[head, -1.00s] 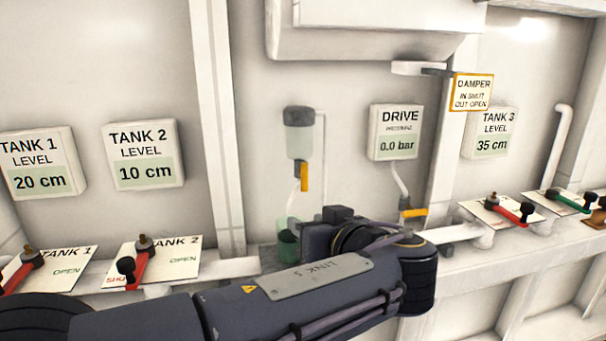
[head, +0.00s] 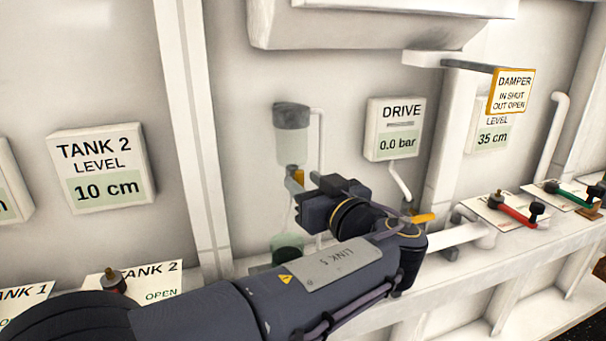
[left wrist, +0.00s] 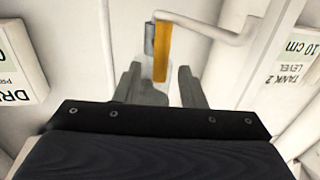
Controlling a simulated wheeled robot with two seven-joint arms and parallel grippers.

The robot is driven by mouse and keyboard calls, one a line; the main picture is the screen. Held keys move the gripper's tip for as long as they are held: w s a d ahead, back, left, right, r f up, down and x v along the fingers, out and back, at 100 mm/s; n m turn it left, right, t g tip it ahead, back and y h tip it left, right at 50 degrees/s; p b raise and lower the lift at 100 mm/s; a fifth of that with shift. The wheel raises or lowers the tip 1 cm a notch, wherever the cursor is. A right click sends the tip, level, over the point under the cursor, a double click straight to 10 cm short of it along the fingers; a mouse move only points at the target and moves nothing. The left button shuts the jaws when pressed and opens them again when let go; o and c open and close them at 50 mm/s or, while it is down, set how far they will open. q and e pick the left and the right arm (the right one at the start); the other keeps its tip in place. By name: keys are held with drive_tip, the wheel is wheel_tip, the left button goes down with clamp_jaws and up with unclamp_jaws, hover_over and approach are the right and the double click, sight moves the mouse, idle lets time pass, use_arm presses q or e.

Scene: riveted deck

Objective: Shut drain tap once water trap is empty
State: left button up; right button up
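The water trap (head: 292,145) is a clear bowl with a grey cap on the wall. It looks pale and clear; I cannot make out a water line. Below it is the drain tap with an orange lever (head: 297,177), pointing down in the head view. A thin tube runs from the tap to a jar (head: 286,250) with dark green contents. My left gripper (head: 312,187) is just right of the tap, partly hiding it. In the left wrist view, its fingers (left wrist: 158,78) are apart, with the lever (left wrist: 161,52) between and beyond them, no contact visible. My right gripper is out of view.
A white pipe (head: 320,150) runs close beside the trap. The drive gauge (head: 395,128) reads 0.0 bar, with another orange lever (head: 422,218) below it. The damper plate (head: 511,92) sticks out at upper right. A ledge (head: 240,266) runs beneath.

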use_arm(q)
drive_tip(key=shift+w+a, duration=0.3)
drive_tip(key=shift+w, duration=0.25)
clamp_jaws()
drive_tip(key=m+t+h+b, duration=0.1)
drive_tip(key=m+b, duration=0.2)
drive_tip(key=m, duration=0.3)
drive_tip(key=d+f+m+t+b, duration=0.1)
drive_tip(key=m+b, duration=0.3)
drive_tip(key=m, duration=0.3)
drive_tip(key=f+m+t+h+b, duration=0.1)
drive_tip(key=m+b, duration=0.2)
drive_tip(key=m, duration=0.4)
drive_tip(key=shift+w+d+f+h, duration=0.15)
drive_tip(key=shift+w+d+h, duration=0.1)
drive_tip(key=shift+d+h, duration=0.05)
idle(0.3)
unclamp_jaws()
